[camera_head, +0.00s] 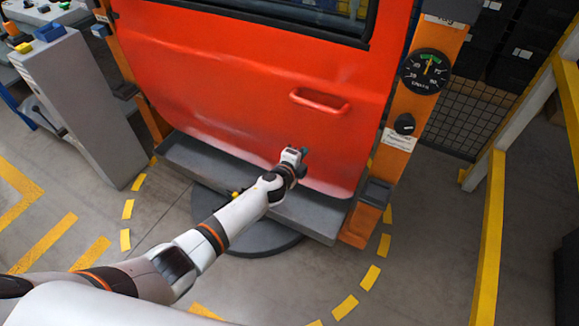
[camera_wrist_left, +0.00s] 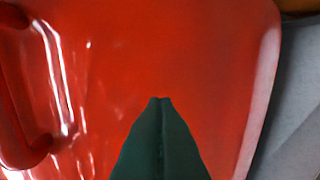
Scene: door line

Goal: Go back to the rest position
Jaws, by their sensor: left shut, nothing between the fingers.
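My left arm reaches in from the lower left in the head view. Its gripper (camera_head: 303,152) is in front of the lower right part of a red door (camera_head: 230,90), below the door handle (camera_head: 320,101). In the left wrist view the fingers (camera_wrist_left: 160,102) are together with nothing between them, and the red door panel (camera_wrist_left: 190,60) fills most of the picture. The handle (camera_wrist_left: 40,100) shows at the left there. I cannot tell whether the fingertips touch the door. My right gripper is not in view.
The door stands over a grey ledge (camera_head: 200,162) on a dark round base between orange posts. The right post carries a gauge (camera_head: 425,71) and a knob (camera_head: 404,124). A grey cabinet (camera_head: 75,105) stands left, a yellow rail (camera_head: 488,240) right. Floor with yellow dashes is clear in front.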

